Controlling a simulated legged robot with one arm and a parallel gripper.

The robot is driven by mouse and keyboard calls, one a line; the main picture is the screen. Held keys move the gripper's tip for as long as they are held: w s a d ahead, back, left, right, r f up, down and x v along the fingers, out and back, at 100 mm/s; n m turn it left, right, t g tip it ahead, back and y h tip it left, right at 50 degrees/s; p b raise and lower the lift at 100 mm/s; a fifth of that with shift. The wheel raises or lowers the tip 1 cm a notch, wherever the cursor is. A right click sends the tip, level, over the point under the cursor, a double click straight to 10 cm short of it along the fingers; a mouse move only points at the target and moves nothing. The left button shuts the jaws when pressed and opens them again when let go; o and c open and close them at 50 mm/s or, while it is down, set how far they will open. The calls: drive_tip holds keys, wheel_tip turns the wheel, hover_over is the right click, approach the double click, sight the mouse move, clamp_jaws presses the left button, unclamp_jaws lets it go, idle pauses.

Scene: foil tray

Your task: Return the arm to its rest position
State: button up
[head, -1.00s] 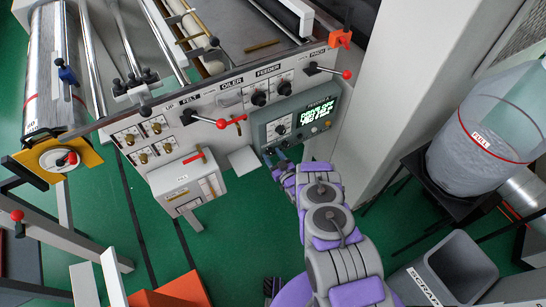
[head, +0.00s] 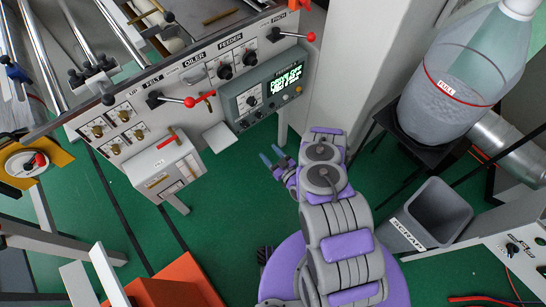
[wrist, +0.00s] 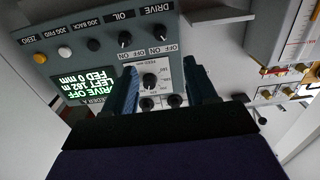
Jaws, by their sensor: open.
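My gripper (head: 271,154) is in the middle of the head view, at the end of my grey and purple arm. Its two blue fingers are apart, with nothing seen between them. It is in front of and below the grey control box (head: 242,105), clear of it in the head view. In the wrist view the two fingers (wrist: 160,78) point at the control box face (wrist: 110,50), which shows upside down. Its lit green display (wrist: 90,86) reads DRIVE OFF. The arm is bent back toward my body.
A machine panel (head: 180,85) with red-knobbed levers runs across the upper left. A white box (head: 165,168) juts out below it. A clear hopper (head: 450,85) on a black stand and a grey scrap bin (head: 440,212) are at the right. Green floor (head: 230,210) is open around the arm.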

drive_tip(key=shift+v, duration=0.85)
drive_tip(key=shift+w+r, duration=0.1)
drive_tip(key=shift+w, duration=0.05)
drive_tip(key=w+a+r+g+h, duration=0.1)
drive_tip(key=w+r+g+h, duration=0.25)
drive_tip(key=w+r, duration=0.85)
drive_tip(key=s+d+r+m+g+h, duration=0.1)
drive_tip(key=s+d+r+g+h, duration=0.3)
drive_tip(key=r, duration=0.6)
drive_tip(key=s+d+r+m+g+h, duration=0.1)
drive_tip(key=s+d+r+g, duration=0.15)
drive_tip(key=s+r, duration=0.55)
drive_tip(key=s+d+r+m+g, duration=0.1)
drive_tip(key=s+r, duration=0.4)
drive_tip(key=s, duration=0.7)
drive_tip(key=s+d+r+m+g+h, duration=0.1)
drive_tip(key=s+r+m+g, duration=0.1)
drive_tip(key=s+r, duration=0.4)
drive_tip(key=s+d+r+m+g, duration=0.2)
drive_tip(key=s+r, duration=0.4)
drive_tip(key=s, duration=1.1)
drive_tip(key=shift+s+r+g, duration=0.15)
drive_tip(key=shift+s+g, duration=0.15)
drive_tip(key=shift+g, duration=0.6)
